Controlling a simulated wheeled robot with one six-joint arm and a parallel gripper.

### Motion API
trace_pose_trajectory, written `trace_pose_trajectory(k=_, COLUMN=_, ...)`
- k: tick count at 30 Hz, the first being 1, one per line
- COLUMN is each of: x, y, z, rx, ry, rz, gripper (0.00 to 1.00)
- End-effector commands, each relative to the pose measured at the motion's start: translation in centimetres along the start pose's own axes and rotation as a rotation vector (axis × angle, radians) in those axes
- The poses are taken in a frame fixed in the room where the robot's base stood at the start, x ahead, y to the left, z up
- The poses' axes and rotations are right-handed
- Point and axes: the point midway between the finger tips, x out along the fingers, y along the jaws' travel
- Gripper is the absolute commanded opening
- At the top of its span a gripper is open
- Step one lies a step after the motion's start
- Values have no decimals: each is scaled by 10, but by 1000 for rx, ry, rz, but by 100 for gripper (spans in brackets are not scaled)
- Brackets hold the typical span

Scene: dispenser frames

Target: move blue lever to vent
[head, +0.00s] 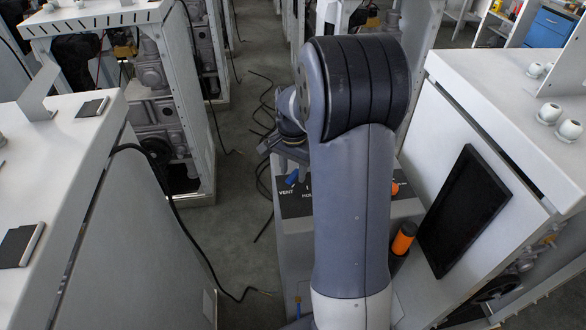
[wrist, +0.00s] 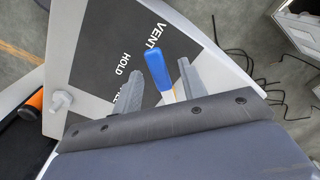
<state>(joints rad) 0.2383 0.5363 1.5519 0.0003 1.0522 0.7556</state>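The blue lever (wrist: 158,69) stands at the edge of a dark label plate, its tip next to the word VENT in the wrist view. The plate (wrist: 100,40) also reads HOLD, with a third word partly hidden behind a finger. My gripper (wrist: 161,75) is open, its two fingers apart on either side of the lever with gaps showing. In the head view the lever (head: 291,177) shows small beside the VENT label, below my gripper, which is mostly hidden behind my arm.
An orange-capped cylinder (head: 403,238) and a dark screen (head: 464,210) are right of the lever's cabinet. A pale knob (wrist: 60,100) sits left of the plate. White cabinets flank the aisle. Black cables (head: 262,110) lie on the grey floor.

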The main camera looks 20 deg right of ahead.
Motion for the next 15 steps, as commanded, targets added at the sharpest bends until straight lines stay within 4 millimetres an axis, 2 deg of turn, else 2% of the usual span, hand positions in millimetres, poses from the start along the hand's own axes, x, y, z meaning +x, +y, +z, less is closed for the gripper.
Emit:
trace_pose_trajectory(k=5, x=-1, y=0, z=0, rx=-1, ry=0, rz=0, gripper=40)
trace_pose_trajectory(k=8, x=-10, y=0, z=0, rx=-1, ry=2, rz=-2, gripper=40)
trace_pose_trajectory(k=15, x=-56, y=-1, z=-1, rx=0, ry=4, rz=-4, gripper=40)
